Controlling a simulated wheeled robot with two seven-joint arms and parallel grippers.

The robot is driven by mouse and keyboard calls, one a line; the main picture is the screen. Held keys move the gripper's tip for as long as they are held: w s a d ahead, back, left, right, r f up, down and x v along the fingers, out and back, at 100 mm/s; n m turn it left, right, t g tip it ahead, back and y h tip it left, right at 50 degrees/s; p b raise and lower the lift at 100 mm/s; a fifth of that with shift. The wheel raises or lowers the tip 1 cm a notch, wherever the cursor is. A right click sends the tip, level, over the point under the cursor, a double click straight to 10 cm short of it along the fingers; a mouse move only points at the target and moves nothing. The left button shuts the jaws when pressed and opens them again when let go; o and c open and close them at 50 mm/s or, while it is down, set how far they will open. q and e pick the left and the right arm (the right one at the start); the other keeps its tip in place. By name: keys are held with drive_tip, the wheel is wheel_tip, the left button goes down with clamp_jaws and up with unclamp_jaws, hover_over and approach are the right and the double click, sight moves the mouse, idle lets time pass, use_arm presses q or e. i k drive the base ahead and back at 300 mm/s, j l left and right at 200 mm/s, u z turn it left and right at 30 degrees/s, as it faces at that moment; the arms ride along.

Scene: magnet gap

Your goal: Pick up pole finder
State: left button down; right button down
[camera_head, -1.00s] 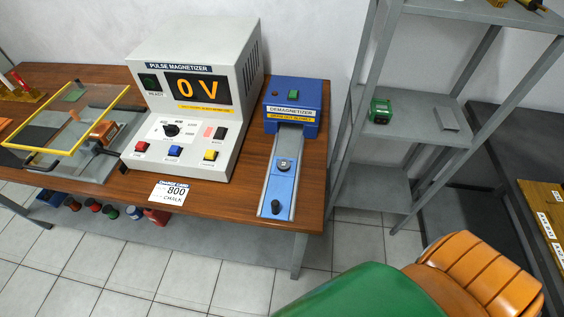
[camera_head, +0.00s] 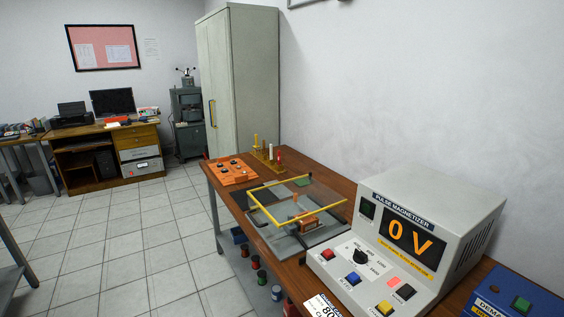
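I cannot make out anything that is clearly a pole finder. The wooden workbench (camera_head: 217,189) runs along the right wall. On its far end lies an orange board (camera_head: 231,171) with several small dark pieces. Nearer is a grey fixture with a tilted yellow frame (camera_head: 265,185). The pulse magnetizer (camera_head: 433,222), reading 0 V, stands at the right. Neither of my grippers is in view.
The blue demagnetizer (camera_head: 514,298) is cut off at the bottom right. Several coloured spools are under the bench. A tall grey cabinet (camera_head: 240,85) stands behind it. A desk (camera_head: 107,157) with a monitor is at the back left. The tiled floor (camera_head: 140,235) at left is open.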

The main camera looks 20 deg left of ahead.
sight(256, 146)
drive_tip(key=i+j+u, duration=0.5)
drive_tip(key=j, duration=0.25)
drive_tip(key=i+j+u, duration=0.5)
drive_tip(key=j, duration=0.15)
drive_tip(key=i+j+u, duration=0.45)
drive_tip(key=i+u, duration=0.3)
drive_tip(key=i, duration=1.6)
drive_tip(key=i+z, duration=0.1)
drive_tip(key=i, duration=0.6)
drive_tip(key=i+j+z, duration=0.1)
drive_tip(key=i, duration=0.55)
